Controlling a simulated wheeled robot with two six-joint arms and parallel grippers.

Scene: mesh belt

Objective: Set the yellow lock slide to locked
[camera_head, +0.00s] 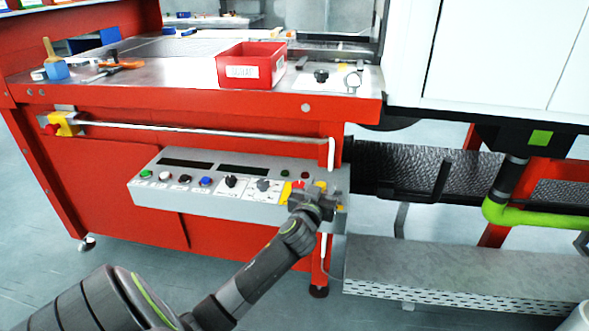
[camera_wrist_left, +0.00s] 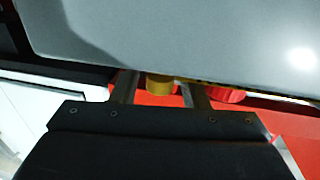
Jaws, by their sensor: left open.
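The grey control panel (camera_head: 205,201) is fixed to the front of the red machine. A small yellow part (camera_head: 320,184), which looks like the lock slide, shows at the panel's right end, partly hidden by my left gripper. My left gripper (camera_head: 317,197) is open in front of it. In the left wrist view, a yellow piece (camera_wrist_left: 158,83) shows between the two fingers of the left gripper (camera_wrist_left: 160,92). I cannot tell whether the fingers touch it, or how the slide is set. My right gripper is not in view.
A red knob (camera_head: 298,185) sits just left of the gripper; a red part (camera_wrist_left: 228,95) shows beside the fingers. Several buttons and dials line the panel. A rail (camera_head: 200,130) runs above it. A red bin (camera_head: 251,64) stands on the machine top. Open floor lies in front.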

